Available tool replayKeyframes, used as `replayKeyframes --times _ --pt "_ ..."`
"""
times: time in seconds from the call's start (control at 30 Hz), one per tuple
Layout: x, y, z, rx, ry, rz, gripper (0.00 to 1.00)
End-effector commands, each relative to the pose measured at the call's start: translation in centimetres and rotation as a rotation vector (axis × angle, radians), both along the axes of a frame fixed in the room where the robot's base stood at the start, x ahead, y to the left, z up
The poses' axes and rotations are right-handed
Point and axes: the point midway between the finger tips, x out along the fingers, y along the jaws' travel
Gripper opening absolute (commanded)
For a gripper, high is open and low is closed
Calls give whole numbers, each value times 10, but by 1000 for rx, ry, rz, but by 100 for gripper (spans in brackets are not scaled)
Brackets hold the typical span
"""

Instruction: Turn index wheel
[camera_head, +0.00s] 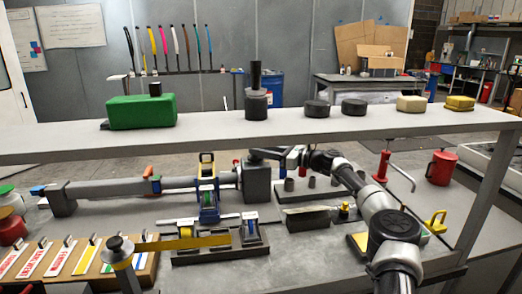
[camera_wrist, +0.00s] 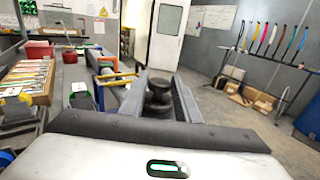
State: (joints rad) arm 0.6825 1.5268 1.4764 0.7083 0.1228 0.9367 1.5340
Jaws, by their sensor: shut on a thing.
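My gripper (camera_head: 256,156) is at the right end of a long grey fixture (camera_head: 110,187) on the bench, just above its dark grey end block (camera_head: 257,184). In the wrist view, my gripper (camera_wrist: 161,98) has its two grey fingers on either side of a dark, round, stepped part (camera_wrist: 158,92), which looks like the index wheel. The fingers are shut on it. In the head view the wheel cannot be told apart from the gripper and block. My arm comes in from the right, low over the bench.
A raised shelf (camera_head: 330,131) runs above the bench, carrying a green block (camera_head: 141,111), a black stepped post (camera_head: 256,97) and dark pucks (camera_head: 317,108). A blue and yellow clamp (camera_head: 208,190) stands left of the block. A red mug (camera_head: 441,168) is at right.

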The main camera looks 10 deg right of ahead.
Motion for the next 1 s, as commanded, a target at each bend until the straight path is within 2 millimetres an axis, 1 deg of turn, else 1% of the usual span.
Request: replayKeyframes --times 0.03,0.1,0.13,0.43,0.57,0.67,1.0 --pt "0 1 -4 -5 3 0 31" --pt "0 1 -4 -5 3 1 43" --pt "0 1 -4 -4 4 1 46" --pt "-1 -1 -2 -2 2 0 46" --pt "-7 -11 -1 -2 2 -2 46" --pt "-17 -26 -1 -3 3 -2 46" --pt "-65 -94 -1 -3 3 -3 46"
